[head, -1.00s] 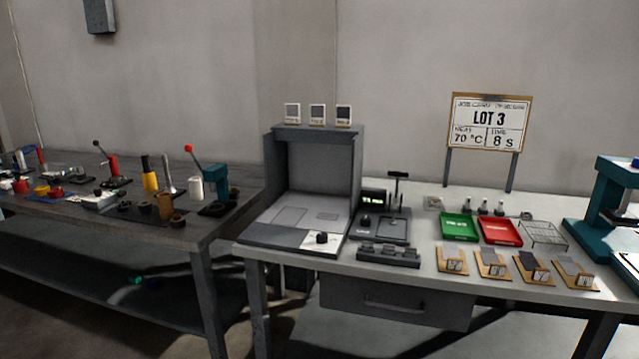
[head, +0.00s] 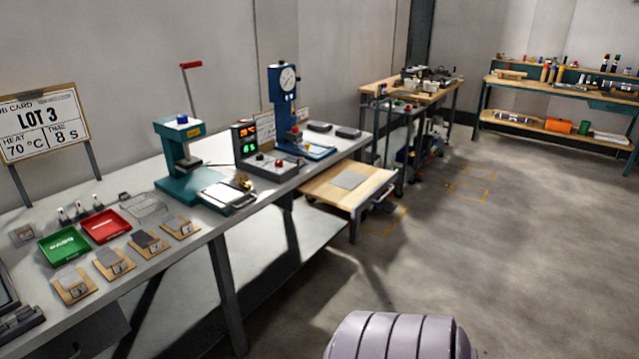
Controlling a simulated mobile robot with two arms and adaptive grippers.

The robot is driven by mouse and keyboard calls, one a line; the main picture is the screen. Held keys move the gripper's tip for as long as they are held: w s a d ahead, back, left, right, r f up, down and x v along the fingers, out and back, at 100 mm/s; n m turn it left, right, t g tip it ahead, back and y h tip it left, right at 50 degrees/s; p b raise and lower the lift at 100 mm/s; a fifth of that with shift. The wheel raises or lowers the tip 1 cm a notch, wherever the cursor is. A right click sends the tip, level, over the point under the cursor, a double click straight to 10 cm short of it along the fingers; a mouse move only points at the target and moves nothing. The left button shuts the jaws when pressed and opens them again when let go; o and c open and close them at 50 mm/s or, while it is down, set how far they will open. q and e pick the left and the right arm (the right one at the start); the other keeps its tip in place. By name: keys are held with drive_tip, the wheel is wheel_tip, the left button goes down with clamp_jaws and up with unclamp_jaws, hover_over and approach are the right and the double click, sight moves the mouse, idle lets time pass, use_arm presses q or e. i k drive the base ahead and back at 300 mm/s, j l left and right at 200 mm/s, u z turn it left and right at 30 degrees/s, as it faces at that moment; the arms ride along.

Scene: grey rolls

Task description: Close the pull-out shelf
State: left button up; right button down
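The pull-out shelf (head: 325,192) is a light wooden board that juts out from under the right part of the long grey workbench (head: 215,222). It stands out toward the open floor. The shelf's inner end is hidden under the bench top. Neither of my grippers is in view. A ribbed grey-lilac part of my own body shows at the bottom edge, well apart from the shelf.
A teal press (head: 180,165), a control box with lit displays (head: 262,150) and a dial-gauge stand (head: 290,115) stand on the bench. A cart (head: 412,140) stands beyond the shelf. A teal-framed bench (head: 560,90) is at the back right. The floor (head: 450,255) in front is clear.

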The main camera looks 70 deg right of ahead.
sight(350, 186)
drive_tip(key=z, duration=2.6)
drive_tip(key=i+l+u, duration=0.2)
drive_tip(key=i, duration=0.3)
drive_tip(key=i+l+u, duration=0.2)
drive_tip(key=i+l, duration=0.25)
